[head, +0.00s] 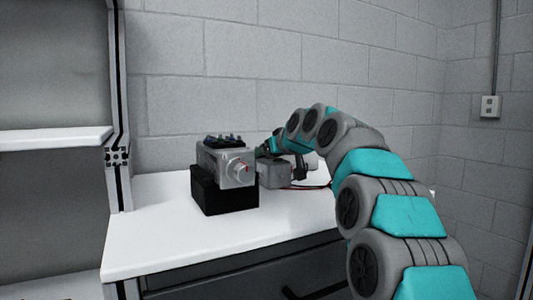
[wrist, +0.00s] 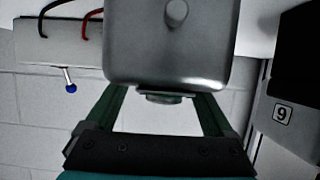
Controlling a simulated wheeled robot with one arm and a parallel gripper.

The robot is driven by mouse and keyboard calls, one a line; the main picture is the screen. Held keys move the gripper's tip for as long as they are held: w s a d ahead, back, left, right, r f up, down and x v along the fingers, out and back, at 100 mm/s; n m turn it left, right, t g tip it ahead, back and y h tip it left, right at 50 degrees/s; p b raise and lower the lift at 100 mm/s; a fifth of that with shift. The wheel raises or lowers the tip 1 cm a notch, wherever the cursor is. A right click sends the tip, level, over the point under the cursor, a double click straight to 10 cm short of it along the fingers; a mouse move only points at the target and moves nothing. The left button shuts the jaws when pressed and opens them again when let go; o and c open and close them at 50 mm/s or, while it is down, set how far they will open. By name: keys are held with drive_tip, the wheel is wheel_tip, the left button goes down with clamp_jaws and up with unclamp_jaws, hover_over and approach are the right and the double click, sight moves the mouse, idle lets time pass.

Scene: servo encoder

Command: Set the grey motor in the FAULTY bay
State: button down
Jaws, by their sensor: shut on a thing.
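The grey motor (wrist: 168,45) fills the top middle of the wrist view, a smooth metal box with a round stub. My gripper (wrist: 165,105) is shut on it, one green finger at each side. In the head view the motor (head: 272,173) appears as a grey block low over the white bench, just right of the black-based device. I cannot tell whether the motor touches the bench. I see no bay marked FAULTY.
A wired box (wrist: 55,47) has a blue-tipped lever (wrist: 70,87). The bench's front left is clear.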

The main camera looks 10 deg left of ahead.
drive_tip(key=shift+r, duration=0.15)
drive_tip(key=shift+c, duration=1)
unclamp_jaws()
drive_tip(key=shift+o, duration=1)
drive_tip(key=shift+s, duration=0.1)
